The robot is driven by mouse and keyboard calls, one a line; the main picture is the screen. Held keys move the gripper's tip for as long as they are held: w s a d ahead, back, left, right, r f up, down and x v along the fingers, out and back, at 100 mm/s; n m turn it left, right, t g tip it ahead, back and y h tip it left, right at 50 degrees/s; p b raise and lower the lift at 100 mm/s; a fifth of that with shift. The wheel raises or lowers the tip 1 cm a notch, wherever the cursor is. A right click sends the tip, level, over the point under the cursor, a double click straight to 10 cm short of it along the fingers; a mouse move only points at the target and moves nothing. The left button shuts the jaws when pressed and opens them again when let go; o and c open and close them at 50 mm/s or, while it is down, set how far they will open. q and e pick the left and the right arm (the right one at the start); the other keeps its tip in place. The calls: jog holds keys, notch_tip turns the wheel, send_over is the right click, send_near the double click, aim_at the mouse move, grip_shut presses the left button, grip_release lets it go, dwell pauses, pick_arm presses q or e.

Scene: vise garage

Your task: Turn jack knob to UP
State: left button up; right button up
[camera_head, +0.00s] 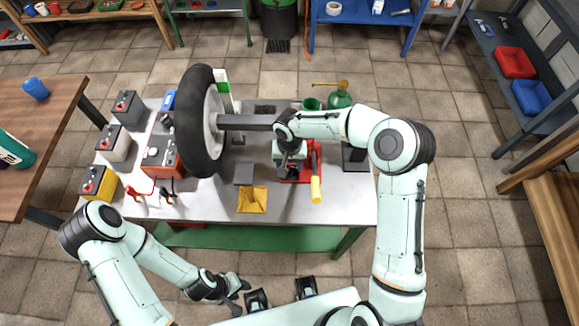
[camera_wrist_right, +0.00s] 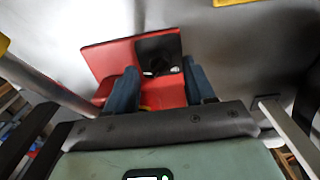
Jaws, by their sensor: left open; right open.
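The jack is a red tool with a yellow-ended handle (camera_head: 316,190), standing on the grey workbench below the tyre axle. In the right wrist view its red plate (camera_wrist_right: 108,58) carries a dark part (camera_wrist_right: 158,48), which may be the jack knob; its setting cannot be read. My right gripper (camera_head: 291,172) is at the jack, and its arm hides much of it. In the right wrist view my right gripper (camera_wrist_right: 163,85) is open, its two blue-grey fingers apart over the red plate near the dark part. My left gripper (camera_head: 242,283) is open and empty, in front of the bench.
A large black tyre (camera_head: 198,125) stands upright left of the jack, on a dark axle bar (camera_head: 250,122). Several batteries (camera_head: 118,143) line the bench's left end. A green canister (camera_head: 340,97) stands behind the right arm.

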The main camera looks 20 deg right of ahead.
jog(key=shift+f, duration=1.1)
grip_shut()
